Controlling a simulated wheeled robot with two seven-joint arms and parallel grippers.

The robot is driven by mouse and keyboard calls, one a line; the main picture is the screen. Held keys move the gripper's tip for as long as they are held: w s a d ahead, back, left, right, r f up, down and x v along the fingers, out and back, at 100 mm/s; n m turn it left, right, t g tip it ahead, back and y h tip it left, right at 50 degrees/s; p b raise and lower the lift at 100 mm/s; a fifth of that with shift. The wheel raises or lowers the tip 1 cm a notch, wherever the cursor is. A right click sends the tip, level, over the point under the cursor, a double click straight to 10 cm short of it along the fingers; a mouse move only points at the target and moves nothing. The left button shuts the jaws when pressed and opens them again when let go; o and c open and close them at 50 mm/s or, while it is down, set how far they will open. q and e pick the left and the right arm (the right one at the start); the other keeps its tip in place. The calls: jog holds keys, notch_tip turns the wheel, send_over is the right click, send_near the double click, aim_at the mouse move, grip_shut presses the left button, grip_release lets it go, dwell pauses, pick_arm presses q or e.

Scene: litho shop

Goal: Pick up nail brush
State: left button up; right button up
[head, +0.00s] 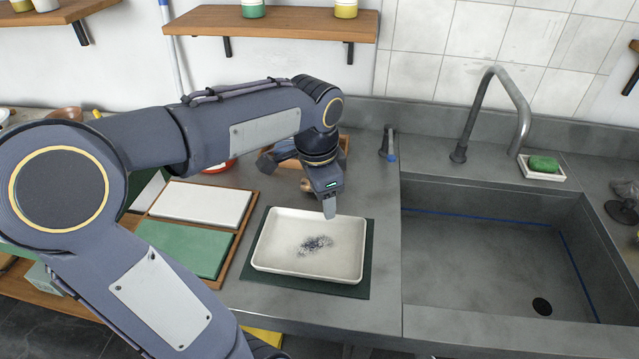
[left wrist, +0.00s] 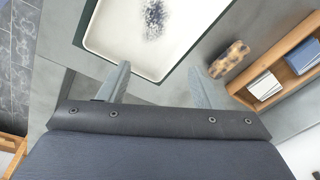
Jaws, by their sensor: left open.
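My left gripper (head: 329,208) is above the back right edge of a white tray with a dark speckled smudge (head: 280,262). Its two fingers stand apart with nothing between them, as the left wrist view (left wrist: 160,72) shows. A mottled brown block (left wrist: 230,60) lies on the counter beside the tray, to the right of the fingers in that view and apart from them. It may be the nail brush, but I cannot tell for sure. In the head view the brown block (head: 306,186) is partly hidden behind my gripper. My right gripper is not in view.
A wooden box (left wrist: 299,64) with blue and white blocks stands beyond the brown block. White and green slabs (head: 185,248) lie left of the tray. A sink (head: 480,255) with a tall faucet (head: 519,100) is at right; green soap (head: 543,163) sits behind it.

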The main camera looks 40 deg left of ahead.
pick_arm(q)
jog(key=w+a+f+m+g+y, duration=0.1)
jog(key=w+a+f+m, duration=0.1)
jog(key=w, duration=0.2)
jog(key=w+a+f+m+g+y, duration=0.1)
jog(key=w+a+m, duration=0.1)
jog(key=w, duration=0.3)
jog(key=w+a+f+m+g+y, duration=0.1)
jog(key=w+a+f+m, duration=0.1)
jog(key=w+a, duration=0.1)
jog(key=shift+w+a+f+g+y, duration=0.15)
jog(key=shift+w+a, duration=0.05)
jog(key=shift+w, duration=0.25)
jog(key=shift+w+a+f+g+y, duration=0.15)
jog(key=shift+w, duration=0.25)
jog(key=shift+w+a+f, duration=0.1)
jog(key=shift+a+f, duration=0.15)
jog(key=shift+f, duration=0.3)
jog(key=x, duration=0.7)
jog(key=shift+w+p, duration=0.2)
jog(key=shift+p, duration=0.1)
jog(key=shift+d, duration=0.1)
jog(key=shift+c, duration=0.5)
jog(key=c, duration=1)
